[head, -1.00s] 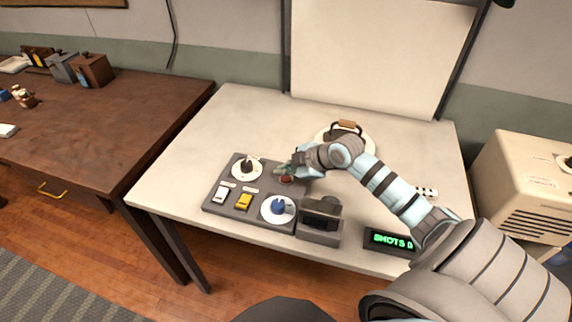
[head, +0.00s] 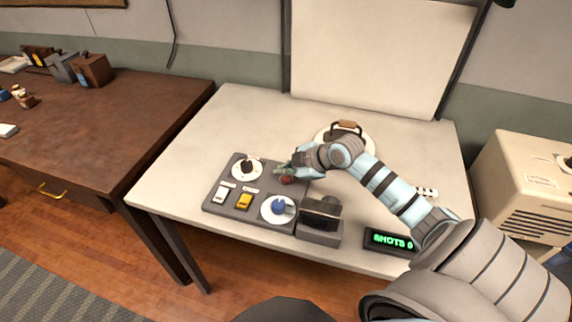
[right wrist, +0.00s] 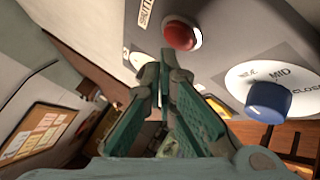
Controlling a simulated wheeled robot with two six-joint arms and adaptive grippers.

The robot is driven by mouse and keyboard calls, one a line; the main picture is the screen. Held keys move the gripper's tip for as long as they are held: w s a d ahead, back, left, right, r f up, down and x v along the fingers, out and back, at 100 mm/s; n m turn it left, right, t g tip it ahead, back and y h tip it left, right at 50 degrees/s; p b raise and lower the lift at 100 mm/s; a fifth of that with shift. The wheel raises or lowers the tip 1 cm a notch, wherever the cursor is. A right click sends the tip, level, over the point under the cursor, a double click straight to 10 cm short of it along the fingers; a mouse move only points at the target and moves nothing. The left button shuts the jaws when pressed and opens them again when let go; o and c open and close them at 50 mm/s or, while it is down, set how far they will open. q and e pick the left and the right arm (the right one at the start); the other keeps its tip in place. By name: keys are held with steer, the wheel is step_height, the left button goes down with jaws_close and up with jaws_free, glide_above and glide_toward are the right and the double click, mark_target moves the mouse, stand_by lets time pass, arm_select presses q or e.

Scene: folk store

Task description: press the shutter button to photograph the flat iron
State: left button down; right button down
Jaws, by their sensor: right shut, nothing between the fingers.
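The flat iron (head: 343,133), dark with a brown handle, stands on a round white plate (head: 368,148) at the back of the light table, partly behind my right arm. The grey control panel (head: 228,209) lies at the table's front left. Its red shutter button (head: 287,180) is at the panel's back right and shows large in the right wrist view (right wrist: 181,34). My right gripper (head: 283,169) is shut and empty, its tips close beside the red button. I cannot tell whether they touch it. My left gripper is not in view.
The panel also holds a blue knob (head: 278,206), a black knob (head: 246,167), a white switch (head: 221,194) and a yellow switch (head: 243,201). A camera screen (head: 320,212) and a display (head: 390,241) reading "SHOTS 0" stand at the front. A white backdrop (head: 380,55) rises behind.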

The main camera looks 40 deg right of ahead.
mark_target(285, 180)
steer(key=shift+f, duration=0.1)
steer(key=shift+f, duration=0.25)
steer(key=shift+f, duration=0.5)
stand_by(0.7)
steer(key=shift+r+p, duration=0.9)
steer(key=shift+p, duration=0.45)
step_height(285, 180, up, 5)
steer(key=p, duration=0.6)
steer(key=shift+r, duration=0.1)
